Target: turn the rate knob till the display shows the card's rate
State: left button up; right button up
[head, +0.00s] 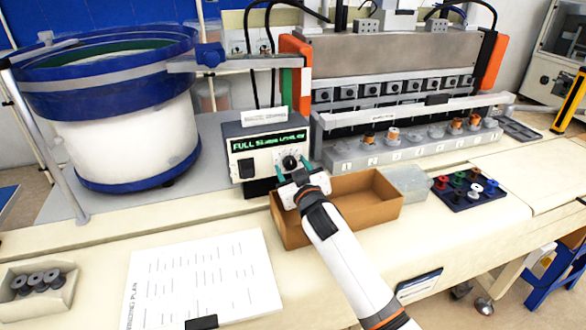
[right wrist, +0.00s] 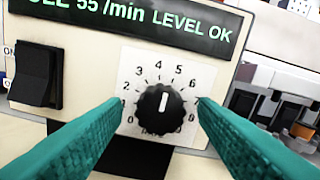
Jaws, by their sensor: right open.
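The rate knob (right wrist: 160,106) is a black round dial on a white scale plate on the front of the control box (right wrist: 225,70). Its white mark points almost straight up, near 4 to 5. The green display (right wrist: 150,25) above it reads 55 /min LEVEL OK, with its left end cut off. In the head view the display (head: 268,142) starts with FULL. A white card (head: 264,117) stands on top of the box; its text is too small to read. My right gripper (right wrist: 160,102) is open, with one teal finger on each side of the knob and gaps between. My left gripper is out of view.
A brown open box (head: 360,200) sits below the control box, under my right gripper. A blue-rimmed bowl feeder (head: 130,140) stands at left. A clear container (head: 405,183) and a dark tray of coloured spools (head: 470,195) are to the right. A paper sheet (head: 200,280) lies in front.

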jog(key=shift+c, duration=0.2)
jog(key=c, duration=0.9)
jog(key=shift+m, duration=1.3)
jog(key=shift+c, duration=0.2)
jog(key=o, duration=1)
jog(key=b+v, duration=0.1)
jog(key=v, duration=1.1)
jog(key=shift+r, duration=0.1)
